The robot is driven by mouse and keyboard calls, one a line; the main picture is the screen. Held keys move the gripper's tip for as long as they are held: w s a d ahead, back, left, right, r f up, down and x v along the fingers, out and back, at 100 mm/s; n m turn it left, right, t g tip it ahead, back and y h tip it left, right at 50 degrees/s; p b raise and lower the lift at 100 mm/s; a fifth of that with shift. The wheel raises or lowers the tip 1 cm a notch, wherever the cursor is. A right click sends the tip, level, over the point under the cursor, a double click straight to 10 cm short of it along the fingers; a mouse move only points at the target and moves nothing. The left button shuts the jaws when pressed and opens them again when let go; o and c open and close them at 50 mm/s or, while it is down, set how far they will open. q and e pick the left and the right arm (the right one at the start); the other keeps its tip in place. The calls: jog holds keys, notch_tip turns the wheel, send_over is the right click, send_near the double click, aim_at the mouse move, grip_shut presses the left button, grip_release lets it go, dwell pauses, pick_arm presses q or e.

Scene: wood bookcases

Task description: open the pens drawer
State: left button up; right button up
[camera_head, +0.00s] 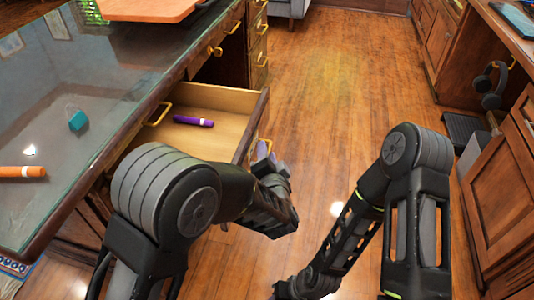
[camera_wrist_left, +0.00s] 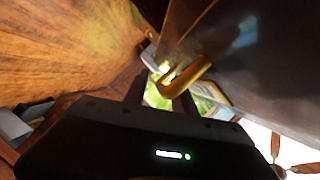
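The open drawer (camera_head: 222,137) stands pulled out from the glass-topped desk, and a purple pen (camera_head: 193,121) lies on its pale wood floor. My left gripper (camera_head: 266,162) is at the outer side of the drawer's front panel, partly hidden behind my own arm. A gold handle (camera_wrist_left: 188,76) shows just ahead of the left fingers (camera_wrist_left: 160,95) in the left wrist view. These fingers stand apart, with background showing between them. Whether they touch the handle cannot be told. My right arm reaches down to the bottom edge, and its gripper is not seen.
An orange marker (camera_head: 22,172) and a teal object (camera_head: 77,121) lie on the desk's glass top (camera_head: 95,75). More gold-handled drawers (camera_head: 259,40) stand behind the open one. Wooden cabinets (camera_head: 502,180) line the right side. The wood floor (camera_head: 325,75) between is clear.

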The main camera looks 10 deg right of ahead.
pick_arm(q)
jog(key=p+v, duration=0.1)
jog(key=v, duration=0.6)
jog(key=shift+s+p, duration=0.35)
jog(key=shift+p, duration=0.05)
